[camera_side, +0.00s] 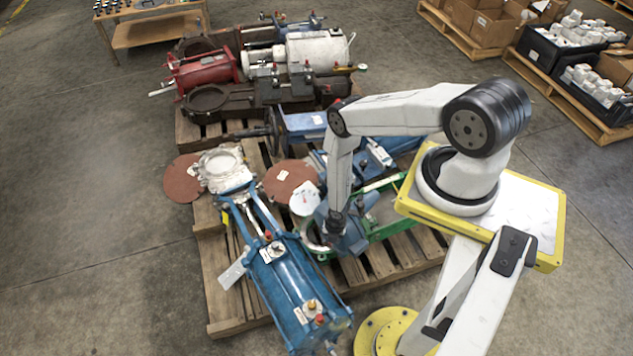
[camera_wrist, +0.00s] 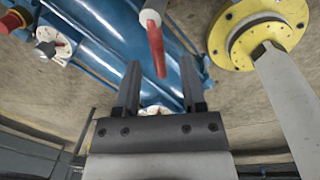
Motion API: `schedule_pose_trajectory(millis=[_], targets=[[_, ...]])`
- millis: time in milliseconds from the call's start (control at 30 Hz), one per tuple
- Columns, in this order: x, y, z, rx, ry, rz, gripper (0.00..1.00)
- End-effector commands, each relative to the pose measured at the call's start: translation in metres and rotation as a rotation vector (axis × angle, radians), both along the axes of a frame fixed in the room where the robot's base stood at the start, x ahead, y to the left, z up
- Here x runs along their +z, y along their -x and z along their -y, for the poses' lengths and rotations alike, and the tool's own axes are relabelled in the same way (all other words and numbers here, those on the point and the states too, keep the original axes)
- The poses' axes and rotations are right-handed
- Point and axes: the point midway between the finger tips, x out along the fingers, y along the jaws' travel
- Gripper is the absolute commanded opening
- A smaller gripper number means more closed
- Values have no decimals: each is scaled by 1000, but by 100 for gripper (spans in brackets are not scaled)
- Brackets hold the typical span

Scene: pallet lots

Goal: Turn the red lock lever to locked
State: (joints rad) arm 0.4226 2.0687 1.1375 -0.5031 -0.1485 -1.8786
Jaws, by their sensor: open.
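In the wrist view, a red lever (camera_wrist: 156,48) points down the picture from a round white fitting over a blue cylinder. Its free end shows between my two fingers. My gripper (camera_wrist: 160,68) is open, one dark finger on each side of the lever. I cannot tell how deep the lever sits between them, and I see no contact. In the side view, my gripper (camera_side: 335,228) points down over the pallet, beside the blue cylinder (camera_side: 290,280). I cannot make out the lever there with certainty.
The wooden pallet (camera_side: 225,290) is crowded with valves and cylinders. Brown discs (camera_side: 290,180) and a green frame (camera_side: 385,228) lie close to my gripper. The floor at left (camera_side: 80,200) is clear.

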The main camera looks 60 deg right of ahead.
Motion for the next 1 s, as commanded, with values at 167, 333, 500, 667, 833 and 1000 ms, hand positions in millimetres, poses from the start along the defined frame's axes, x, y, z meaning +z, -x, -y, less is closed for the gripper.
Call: schedule_pose_trajectory(millis=[167, 333, 500, 667, 833, 1000], targets=[[0, 0, 0, 0, 0, 0, 24], [0, 0, 0, 0, 0, 0, 0], [0, 0, 0, -2, 0, 0, 0], [0, -1, 0, -18, 1, 3, 0], [0, -2, -1, -60, 4, 9, 0], [0, -6, -2, -135, 9, 18, 0]])
